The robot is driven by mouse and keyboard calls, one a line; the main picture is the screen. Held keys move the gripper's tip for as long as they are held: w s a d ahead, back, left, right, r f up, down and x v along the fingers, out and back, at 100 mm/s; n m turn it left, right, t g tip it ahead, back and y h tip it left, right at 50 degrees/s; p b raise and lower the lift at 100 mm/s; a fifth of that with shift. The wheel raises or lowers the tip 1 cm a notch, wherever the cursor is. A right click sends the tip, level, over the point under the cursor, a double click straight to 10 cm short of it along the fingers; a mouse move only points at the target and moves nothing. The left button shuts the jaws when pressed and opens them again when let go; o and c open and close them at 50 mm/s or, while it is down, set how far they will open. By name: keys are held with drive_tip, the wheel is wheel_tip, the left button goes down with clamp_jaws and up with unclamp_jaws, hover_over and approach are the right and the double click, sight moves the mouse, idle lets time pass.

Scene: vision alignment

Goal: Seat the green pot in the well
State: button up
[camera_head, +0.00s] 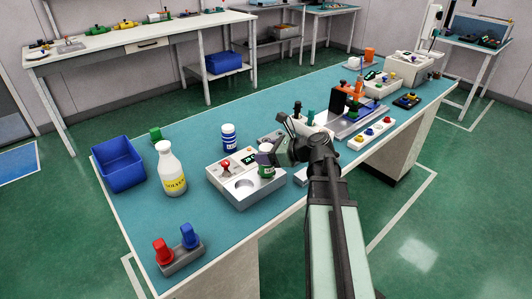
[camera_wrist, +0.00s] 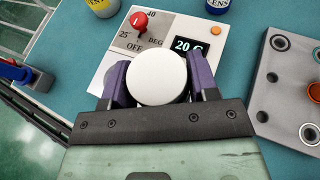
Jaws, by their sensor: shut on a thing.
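The green pot (camera_head: 266,171) has a white lid and a pale label band. My gripper (camera_head: 274,157) is shut on the pot and comes at it from the right. In the wrist view the round white lid (camera_wrist: 157,76) sits between the two purple fingers, and the pot's side is hidden below it. The well (camera_head: 243,184) is a round recess in the top of a white heater block (camera_head: 253,199). In the head view the pot is to the right of the well and looks upright; its exact height over the block cannot be told. The wrist view hides the well.
The block carries a red knob (camera_wrist: 140,21) and a display (camera_wrist: 187,45). A white bottle (camera_head: 171,172), a blue bin (camera_head: 119,165), a blue-labelled jar (camera_head: 229,138) and a red-and-blue plug stand (camera_head: 181,259) are nearby. A grey holed plate (camera_wrist: 280,85) lies to the right.

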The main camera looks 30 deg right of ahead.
drive_tip(key=shift+f, duration=0.1)
drive_tip(key=shift+f+b, duration=0.35)
drive_tip(key=shift+b, duration=0.1)
drive_tip(key=shift+f+b, duration=0.3)
idle(0.7)
drive_tip(key=o, duration=1.4)
wheel_tip(320, 180, up, 7)
drive_tip(key=p, duration=0.7)
drive_tip(key=shift+r, duration=0.1)
